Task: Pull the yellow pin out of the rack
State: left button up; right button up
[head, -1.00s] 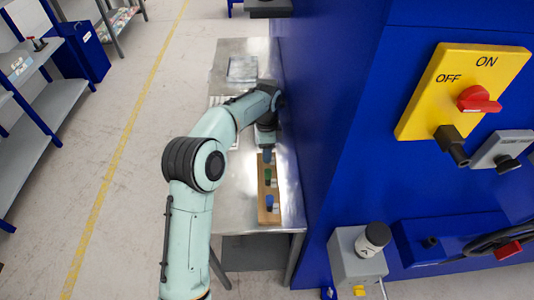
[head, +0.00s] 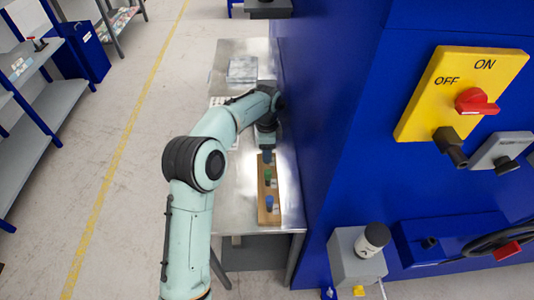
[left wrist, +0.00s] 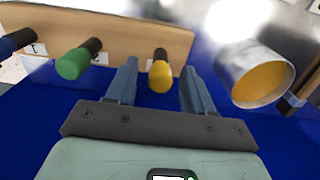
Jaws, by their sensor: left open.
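The yellow pin (left wrist: 160,76) sticks out of the wooden rack (left wrist: 125,30) in the left wrist view, with a dark shank behind its yellow end. My left gripper (left wrist: 159,70) is open, with one finger on each side of the yellow pin; I cannot tell if either touches it. In the head view my left gripper (head: 267,156) is over the far end of the rack (head: 262,216) and hides the yellow pin. The green pin (left wrist: 72,63) and blue pin (left wrist: 17,41) stand in the same rack. My right gripper is not in view.
A metal cylinder with a yellow inside (left wrist: 262,82) is close to the right finger in the left wrist view. The rack lies on a steel table (head: 237,200), beside a tall blue cabinet (head: 330,130) on the right.

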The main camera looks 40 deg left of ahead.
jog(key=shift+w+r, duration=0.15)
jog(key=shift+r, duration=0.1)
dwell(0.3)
pick_arm(q)
grip_shut()
jog(key=shift+r, duration=0.1)
jog(key=shift+r+p, duration=1.85)
jog(key=shift+r, duration=1.05)
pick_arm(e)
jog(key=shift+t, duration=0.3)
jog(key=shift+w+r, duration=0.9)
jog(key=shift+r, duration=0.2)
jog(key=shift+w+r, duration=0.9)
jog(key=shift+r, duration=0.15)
